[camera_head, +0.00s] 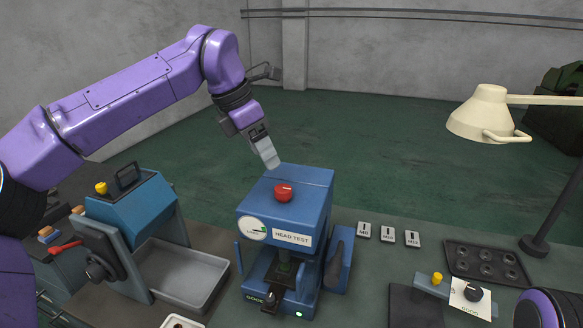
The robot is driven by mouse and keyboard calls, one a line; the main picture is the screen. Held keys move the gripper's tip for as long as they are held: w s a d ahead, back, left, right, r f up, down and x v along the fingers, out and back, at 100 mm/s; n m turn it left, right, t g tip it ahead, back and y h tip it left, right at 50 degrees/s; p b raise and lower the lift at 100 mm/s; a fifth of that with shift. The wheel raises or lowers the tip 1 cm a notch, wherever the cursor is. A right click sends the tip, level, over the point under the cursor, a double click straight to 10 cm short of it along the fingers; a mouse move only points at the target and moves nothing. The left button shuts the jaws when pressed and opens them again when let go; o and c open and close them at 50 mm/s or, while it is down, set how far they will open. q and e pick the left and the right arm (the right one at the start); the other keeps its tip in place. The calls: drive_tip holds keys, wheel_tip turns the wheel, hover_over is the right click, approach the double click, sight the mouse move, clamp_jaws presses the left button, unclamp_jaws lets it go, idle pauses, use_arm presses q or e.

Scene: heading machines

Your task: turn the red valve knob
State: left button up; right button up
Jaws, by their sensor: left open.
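The red valve knob (284,192) sits on top of the blue machine (315,189) labelled HEAD TEST, near the middle of the head view. My left gripper (268,156) comes down from the upper left, with its fingertips above and a little left of the knob, apart from it. It is open and holds nothing; its fingers overlap in this view, so the gap between them is hard to see. The knob is fully visible. Only a purple part of my right arm (538,308) shows at the lower right, and its gripper is out of view.
A second blue machine (133,205) with a grey tray (178,279) stands on the left. Small labelled blocks (387,236), a dark tray with round wells (487,264) and a cream lamp (485,115) are on the right. Space above the knob is clear apart from my gripper.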

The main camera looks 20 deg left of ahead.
sight(283, 186)
use_arm(q)
drive_tip(key=f, duration=0.2)
drive_tip(key=d+f+p, duration=0.1)
drive_tip(key=f, duration=0.1)
drive_tip(key=d+f+p, duration=0.1)
drive_tip(key=shift+d+f, duration=0.1)
drive_tip(key=shift+f, duration=0.3)
drive_tip(key=w+f, duration=0.1)
drive_tip(key=f, duration=0.1)
drive_tip(key=w+f, duration=0.1)
drive_tip(key=w, duration=0.1)
drive_tip(key=shift+d+f+p, duration=0.35)
drive_tip(key=shift+d+p, duration=0.05)
drive_tip(key=shift+s+r, duration=0.1)
drive_tip(key=shift+s, duration=0.15)
drive_tip(key=shift+s+r, duration=0.15)
drive_tip(key=shift+s, duration=0.15)
drive_tip(key=shift+c, duration=0.9)
drive_tip(key=shift+s+r, duration=0.1)
drive_tip(key=shift+s, duration=0.05)
drive_tip(key=c, duration=0.5)
drive_tip(key=shift+a, duration=0.1)
drive_tip(key=c, duration=0.4)
use_arm(e)
wheel_tip(283, 186, up, 3)
drive_tip(key=shift+s+a, duration=0.1)
